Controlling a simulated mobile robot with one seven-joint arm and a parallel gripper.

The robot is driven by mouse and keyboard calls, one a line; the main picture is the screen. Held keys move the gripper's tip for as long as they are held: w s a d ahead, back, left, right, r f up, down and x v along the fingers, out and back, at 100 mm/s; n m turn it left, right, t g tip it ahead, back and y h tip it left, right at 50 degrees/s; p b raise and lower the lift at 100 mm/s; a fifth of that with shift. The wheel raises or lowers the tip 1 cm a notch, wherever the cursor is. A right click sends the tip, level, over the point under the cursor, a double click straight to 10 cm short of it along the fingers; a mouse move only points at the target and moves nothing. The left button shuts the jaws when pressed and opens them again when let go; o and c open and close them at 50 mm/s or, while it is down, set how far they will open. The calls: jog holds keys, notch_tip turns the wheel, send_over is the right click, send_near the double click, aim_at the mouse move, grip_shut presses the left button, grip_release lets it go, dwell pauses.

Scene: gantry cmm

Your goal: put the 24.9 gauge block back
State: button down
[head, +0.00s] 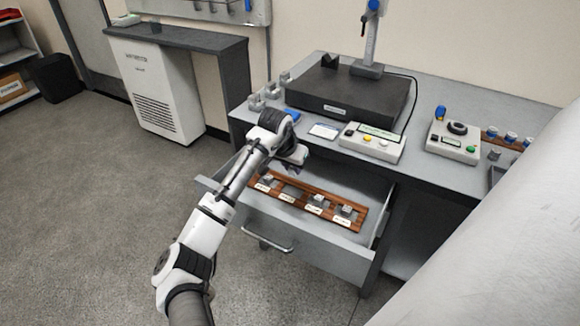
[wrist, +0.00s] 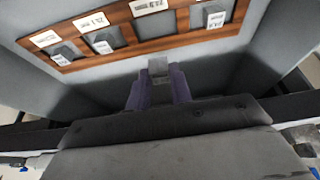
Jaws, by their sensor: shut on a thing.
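My gripper (head: 292,167) is over the back of the open drawer (head: 248,215) in the head view. In the wrist view my gripper (wrist: 158,90) is shut on a small grey gauge block (wrist: 158,67), held upright between the purple fingertips. I take this as the 24.9 block; no marking on it is readable. A brown wooden rack (wrist: 125,36) with labelled slots lies ahead of the fingers. One slot (wrist: 156,27) is empty, with an upside-down label (wrist: 148,6) that looks like 24.9. Other slots hold grey blocks, one of them at the right (wrist: 215,19). The held block is apart from the rack.
The rack (head: 335,215) lies in the drawer, its handle (head: 268,240) facing the floor aisle. The bench above carries a dark granite plate (head: 350,95), a button box (head: 371,143) and a second control box (head: 453,140).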

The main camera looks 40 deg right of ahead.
jog(key=shift+f+b, duration=2.2)
jog(key=shift+f, duration=0.9)
jog(key=shift+s+a+p, duration=0.1)
jog(key=shift+a+p, duration=0.1)
jog(key=shift+p, duration=0.2)
jog(key=shift+f, duration=0.9)
jog(key=c, duration=1)
grip_release()
jog(key=shift+r+p, duration=0.35)
jog(key=shift+r, duration=0.15)
jog(key=shift+o, duration=0.9)
jog(key=shift+r+p, duration=0.3)
jog(key=shift+r, duration=0.1)
jog(key=shift+r+p, duration=2.5)
jog(key=shift+r, duration=0.1)
